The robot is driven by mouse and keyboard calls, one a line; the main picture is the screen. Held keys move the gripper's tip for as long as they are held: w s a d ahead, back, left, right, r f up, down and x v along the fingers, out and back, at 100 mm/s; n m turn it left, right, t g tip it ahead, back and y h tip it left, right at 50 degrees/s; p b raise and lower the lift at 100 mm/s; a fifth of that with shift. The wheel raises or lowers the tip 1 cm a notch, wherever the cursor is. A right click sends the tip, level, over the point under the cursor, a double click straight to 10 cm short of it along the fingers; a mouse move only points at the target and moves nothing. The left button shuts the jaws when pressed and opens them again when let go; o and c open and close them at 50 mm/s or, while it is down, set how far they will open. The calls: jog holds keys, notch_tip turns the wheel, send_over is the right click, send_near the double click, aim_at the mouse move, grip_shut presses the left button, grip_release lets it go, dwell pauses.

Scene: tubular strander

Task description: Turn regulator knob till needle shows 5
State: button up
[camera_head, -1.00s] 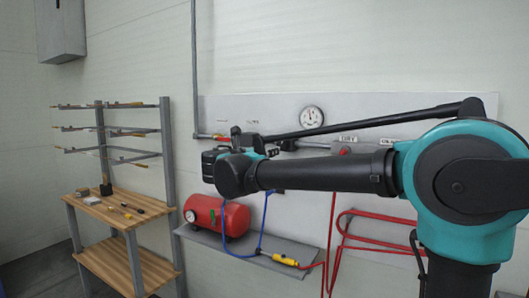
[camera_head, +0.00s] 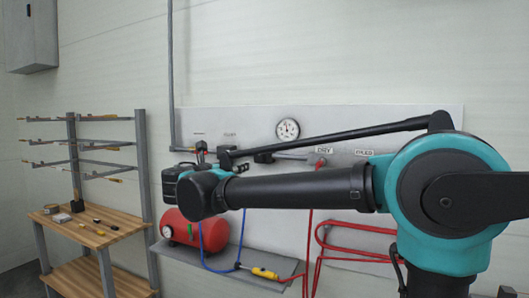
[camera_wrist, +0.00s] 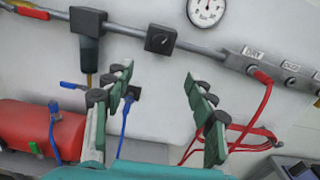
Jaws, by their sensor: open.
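The round white pressure gauge (camera_head: 287,129) with a dark needle hangs on the grey wall panel. It is cut by the top edge of the wrist view (camera_wrist: 207,10); its figures are too small to read. In the wrist view a black square part with a white pointer mark (camera_wrist: 160,40), which looks like the regulator knob, sits on the grey pipe left of the gauge. My gripper (camera_wrist: 158,88) is open and empty. Its two fingers stand apart below the knob in the picture and do not touch it. In the head view my arm's end hides most of the gripper.
A filter unit (camera_wrist: 86,38) hangs left of the knob. Grey pipe (camera_wrist: 215,50) leads right to an outlet block with a red hose (camera_wrist: 265,95). A red tank (camera_head: 200,229) stands on a shelf below. A wooden workbench (camera_head: 75,228) stands at left.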

jog(key=x, duration=1.6)
jog(key=shift+w+d, duration=0.15)
jog(key=shift+w, duration=0.15)
jog(key=c, duration=1.2)
jog(key=shift+o, duration=0.2)
jog(key=shift+m, duration=0.5)
jog(key=o, duration=1.2)
jog(key=shift+c, duration=0.2)
